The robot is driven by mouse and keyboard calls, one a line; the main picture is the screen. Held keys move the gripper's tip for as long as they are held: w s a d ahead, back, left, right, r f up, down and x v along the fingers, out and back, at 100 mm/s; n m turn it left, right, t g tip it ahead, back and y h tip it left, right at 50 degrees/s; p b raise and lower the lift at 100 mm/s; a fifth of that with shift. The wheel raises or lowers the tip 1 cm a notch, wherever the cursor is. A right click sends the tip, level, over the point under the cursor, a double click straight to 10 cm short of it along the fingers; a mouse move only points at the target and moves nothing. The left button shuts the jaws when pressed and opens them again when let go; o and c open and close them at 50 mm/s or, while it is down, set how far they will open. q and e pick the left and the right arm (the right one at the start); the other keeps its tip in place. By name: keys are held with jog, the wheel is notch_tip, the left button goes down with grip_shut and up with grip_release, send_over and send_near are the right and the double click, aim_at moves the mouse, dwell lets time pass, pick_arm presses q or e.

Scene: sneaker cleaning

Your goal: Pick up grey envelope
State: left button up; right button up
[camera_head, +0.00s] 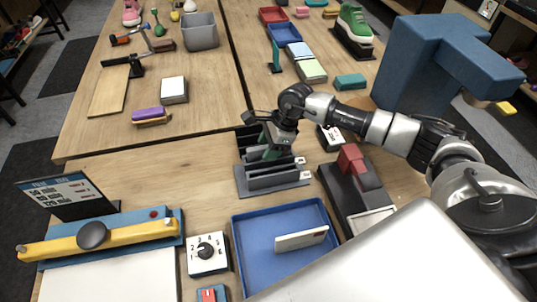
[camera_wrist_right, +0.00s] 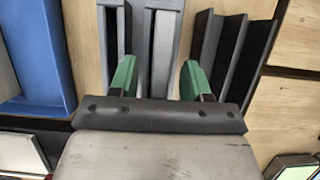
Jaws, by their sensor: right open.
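A grey slotted rack (camera_head: 272,184) stands near the middle of the table in the head view, with upright flat grey pieces in it. One of these, a thin grey slab (camera_wrist_right: 161,50), lies between my fingers in the right wrist view; I cannot tell for sure that it is the grey envelope. My right gripper (camera_head: 270,147) is over the back part of the rack, pointing down. In the right wrist view its green fingers (camera_wrist_right: 159,80) are apart, one on each side of the slab, with gaps showing. My left gripper is not in view.
A black ridged rack (camera_wrist_right: 232,45) stands right behind the grey one. In front is a blue tray (camera_head: 250,270) with a pale block (camera_head: 301,239). A dark stand with a red block (camera_head: 352,158) is to the right. Bare wood lies left of the rack.

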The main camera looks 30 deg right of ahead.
jog(key=shift+f+b, duration=0.2)
jog(key=shift+b, duration=0.25)
dwell(0.3)
grip_shut()
dwell(0.4)
